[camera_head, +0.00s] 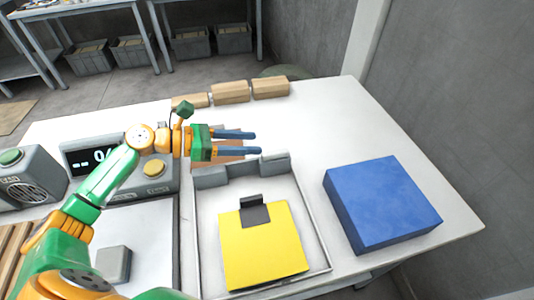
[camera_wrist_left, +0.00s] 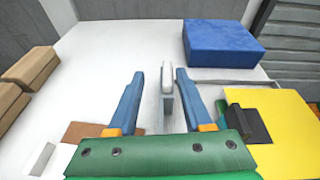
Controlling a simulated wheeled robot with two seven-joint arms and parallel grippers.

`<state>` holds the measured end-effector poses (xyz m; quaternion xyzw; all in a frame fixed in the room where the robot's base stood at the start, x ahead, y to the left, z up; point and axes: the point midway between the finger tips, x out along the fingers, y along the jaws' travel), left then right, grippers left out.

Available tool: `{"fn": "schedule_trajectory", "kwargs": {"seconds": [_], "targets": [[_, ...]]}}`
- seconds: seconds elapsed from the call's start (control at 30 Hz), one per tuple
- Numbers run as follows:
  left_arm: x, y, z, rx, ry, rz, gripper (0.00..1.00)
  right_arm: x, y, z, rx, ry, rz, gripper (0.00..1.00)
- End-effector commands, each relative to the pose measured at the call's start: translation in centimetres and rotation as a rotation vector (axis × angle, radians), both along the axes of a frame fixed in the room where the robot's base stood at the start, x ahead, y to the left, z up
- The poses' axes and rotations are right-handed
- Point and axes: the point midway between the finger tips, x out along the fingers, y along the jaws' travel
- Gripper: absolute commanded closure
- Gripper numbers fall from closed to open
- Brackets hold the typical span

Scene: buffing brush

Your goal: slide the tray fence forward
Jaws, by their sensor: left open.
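The tray (camera_head: 321,240) is a shallow pale box on the white table. The fence (camera_head: 243,169) is a grey bar with raised end blocks across the tray's far end. A yellow pad (camera_head: 262,250) with a dark clip (camera_head: 254,212) lies in the tray. My left gripper (camera_head: 259,142) is open and empty, its blue fingers pointing right, near the fence's far side in the head view. In the left wrist view, the fence (camera_wrist_left: 167,88) shows in the gap between the open fingers (camera_wrist_left: 160,75); contact cannot be told. My right gripper is not in view.
A blue block (camera_head: 380,203) stands right of the tray. Several wooden blocks (camera_head: 231,92) line the table's back edge. A grey console (camera_head: 120,168) with a display and yellow button stands left. A brown piece (camera_head: 225,150) lies under the gripper. The back right table is clear.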

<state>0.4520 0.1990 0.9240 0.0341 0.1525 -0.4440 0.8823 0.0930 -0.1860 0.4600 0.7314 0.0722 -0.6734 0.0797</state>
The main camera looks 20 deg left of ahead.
Motion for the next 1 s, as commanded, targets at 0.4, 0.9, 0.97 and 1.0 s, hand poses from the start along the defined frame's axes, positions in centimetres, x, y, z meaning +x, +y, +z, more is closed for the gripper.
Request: {"fn": "schedule_trajectory", "kwargs": {"seconds": [0.4,0.9,0.97,1.0], "targets": [[2.3,-3.6,-3.2,0.108,0.001,-0.058,0.5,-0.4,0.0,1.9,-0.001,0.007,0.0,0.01],[2.8,-4.4,-4.0,0.11,0.002,-0.059,0.93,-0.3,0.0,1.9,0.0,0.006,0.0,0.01],[2.8,-4.4,-4.0,0.11,0.002,-0.059,1.0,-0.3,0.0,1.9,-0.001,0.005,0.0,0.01],[2.8,-4.4,-4.0,0.11,0.002,-0.059,1.0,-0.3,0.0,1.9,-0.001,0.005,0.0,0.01]]}}
